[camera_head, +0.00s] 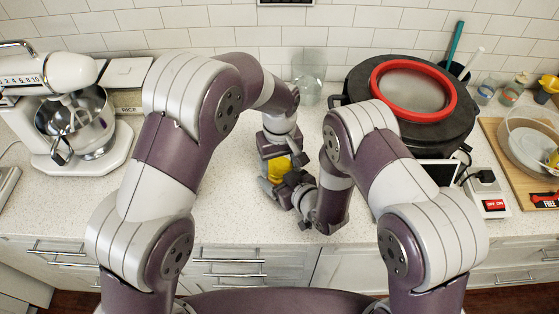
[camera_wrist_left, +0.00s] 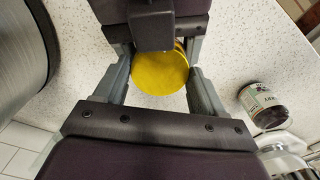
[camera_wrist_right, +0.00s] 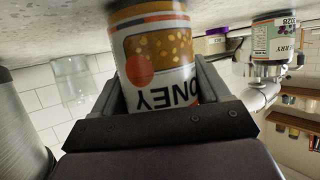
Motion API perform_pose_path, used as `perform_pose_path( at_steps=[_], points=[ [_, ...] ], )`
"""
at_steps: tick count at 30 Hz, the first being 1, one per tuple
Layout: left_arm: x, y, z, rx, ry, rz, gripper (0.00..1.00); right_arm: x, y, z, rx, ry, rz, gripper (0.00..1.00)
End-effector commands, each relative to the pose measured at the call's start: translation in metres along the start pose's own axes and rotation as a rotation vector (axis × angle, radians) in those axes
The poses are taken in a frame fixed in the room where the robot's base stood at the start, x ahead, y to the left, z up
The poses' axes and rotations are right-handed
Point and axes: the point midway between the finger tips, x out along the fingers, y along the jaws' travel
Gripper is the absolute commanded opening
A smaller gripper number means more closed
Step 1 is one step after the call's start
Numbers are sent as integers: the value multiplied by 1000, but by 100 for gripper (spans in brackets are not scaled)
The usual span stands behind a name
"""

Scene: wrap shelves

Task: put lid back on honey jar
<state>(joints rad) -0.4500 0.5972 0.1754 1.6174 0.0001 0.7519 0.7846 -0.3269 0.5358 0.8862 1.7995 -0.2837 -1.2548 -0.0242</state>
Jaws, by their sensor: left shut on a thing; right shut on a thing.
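The yellow round lid (camera_wrist_left: 160,75) sits between the fingers of my left gripper (camera_wrist_left: 158,84), which is shut on it. The lid also shows between my arms in the head view (camera_head: 279,167). The honey jar (camera_wrist_right: 160,62) is between the fingers of my right gripper (camera_wrist_right: 157,92), which is shut on its body. Its label appears upside down in the right wrist view, with its base towards the counter. The two grippers are close together, with the lid beside the right gripper's body in the left wrist view. The jar's mouth is hidden, so I cannot tell whether the lid touches it.
A berry jar (camera_wrist_right: 272,45) stands near the grippers; it also shows in the left wrist view (camera_wrist_left: 263,105). A glass jar (camera_head: 309,72) is at the back, a stand mixer (camera_head: 70,120) left, and a dark cooker (camera_head: 440,130) right.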

Motion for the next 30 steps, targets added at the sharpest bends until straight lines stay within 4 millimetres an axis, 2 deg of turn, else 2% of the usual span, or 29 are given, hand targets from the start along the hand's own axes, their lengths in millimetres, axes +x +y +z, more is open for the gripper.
perform_pose_path(
  at_steps=[3,10,11,12,13,22,30],
  points=[
    [0,0,0,108,1,1,33,0,0,-1,-1,2,0,0],
    [0,0,0,114,1,1,33,0,0,-1,-1,2,0,0],
    [0,0,0,114,1,1,76,0,0,-1,-1,2,0,0],
    [0,0,0,114,1,1,89,0,0,-1,-1,2,0,0],
    [0,0,0,113,1,1,95,0,0,-1,0,2,0,0],
    [-3,0,0,112,1,1,95,0,0,-1,0,2,0,0],
    [-38,0,0,112,2,2,95,0,0,0,0,1,0,0]
  ],
)
